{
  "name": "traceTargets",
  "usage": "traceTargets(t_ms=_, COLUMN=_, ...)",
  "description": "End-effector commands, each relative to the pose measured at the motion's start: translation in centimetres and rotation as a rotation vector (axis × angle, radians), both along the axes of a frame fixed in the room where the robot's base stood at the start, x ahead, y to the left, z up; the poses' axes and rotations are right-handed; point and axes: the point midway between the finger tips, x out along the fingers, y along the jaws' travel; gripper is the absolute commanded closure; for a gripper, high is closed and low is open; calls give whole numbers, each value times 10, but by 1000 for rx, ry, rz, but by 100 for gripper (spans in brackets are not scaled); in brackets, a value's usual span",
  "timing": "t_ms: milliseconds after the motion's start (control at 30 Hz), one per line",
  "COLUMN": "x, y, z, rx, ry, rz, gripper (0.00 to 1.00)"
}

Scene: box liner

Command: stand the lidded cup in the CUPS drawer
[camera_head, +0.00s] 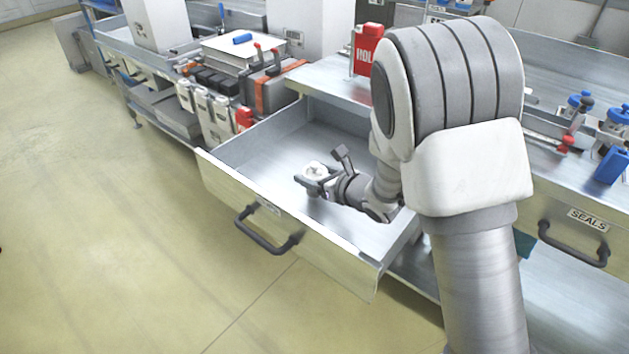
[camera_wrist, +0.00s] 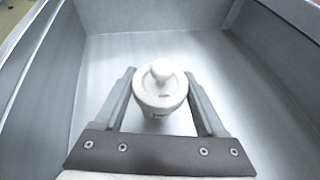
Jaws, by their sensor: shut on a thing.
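The white lidded cup (camera_wrist: 160,88) is between the two fingers of my gripper (camera_wrist: 162,98) in the wrist view, its round knob facing the camera. In the head view the cup (camera_head: 314,171) looks upright and sits inside the outline of the open drawer (camera_head: 240,178). My gripper (camera_head: 314,184) is shut on it. I cannot tell whether the cup's base touches the drawer floor. The drawer is otherwise empty where I see it. Its label is too small to read. My arm covers the drawer's right back part.
A red HOL-marked box (camera_head: 367,48) stands on the bench behind the drawer. Grey-and-white containers (camera_head: 208,108) stand at the drawer's left. The SEALS drawer (camera_head: 572,232) is at the right. Blue-topped fittings (camera_head: 612,122) stand on the bench above it. The floor at left is clear.

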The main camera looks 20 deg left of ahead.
Motion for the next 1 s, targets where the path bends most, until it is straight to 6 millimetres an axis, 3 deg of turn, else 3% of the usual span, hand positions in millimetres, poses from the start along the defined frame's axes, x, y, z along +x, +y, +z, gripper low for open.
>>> traceTargets(t_ms=100, x=0, y=0, z=-17, rx=0, ry=0, rz=0, gripper=85)
traceTargets(t_ms=500, x=0, y=0, z=-20, rx=1, ry=-2, rz=-1, gripper=85)
traceTargets(t_ms=533, x=0, y=0, z=-20, rx=1, ry=-2, rz=-1, gripper=25)
traceTargets(t_ms=600, x=0, y=0, z=-19, rx=1, ry=-1, rz=0, gripper=13)
traceTargets(t_ms=700, x=0, y=0, z=-19, rx=1, ry=-1, rz=0, gripper=0)
traceTargets(t_ms=1000, x=0, y=0, z=-16, rx=1, ry=-1, rz=0, gripper=0)
